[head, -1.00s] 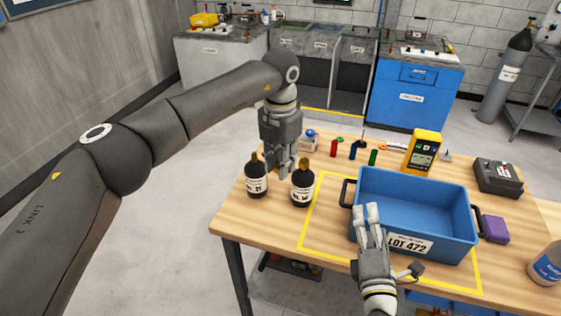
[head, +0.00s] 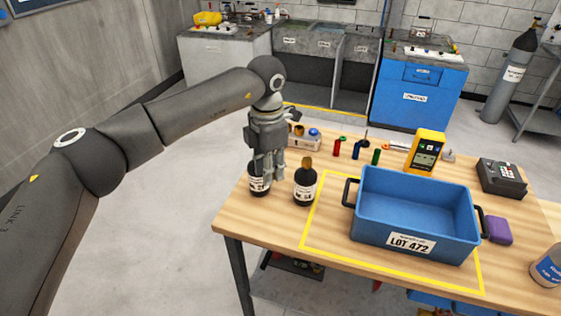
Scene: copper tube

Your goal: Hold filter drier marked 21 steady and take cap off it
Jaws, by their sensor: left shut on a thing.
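The filter drier marked 21 (head: 257,188) is a dark bottle-shaped canister with a white label, upright near the table's left edge. Its number is partly covered now. My left gripper (head: 267,176) comes down over it from above and is shut on it. The gripper hides the drier's top, so its cap cannot be seen. A similar dark drier (head: 304,195) with a brown-gold cap stands just to the right, apart from the gripper; its number is hard to read. My right gripper is out of view.
A blue crate (head: 411,241) labelled LOT 472 sits inside yellow tape on the wooden table (head: 272,225). Behind are a small tray (head: 304,143), small coloured fittings and a yellow meter (head: 427,150). A purple block (head: 499,230) is right of the crate.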

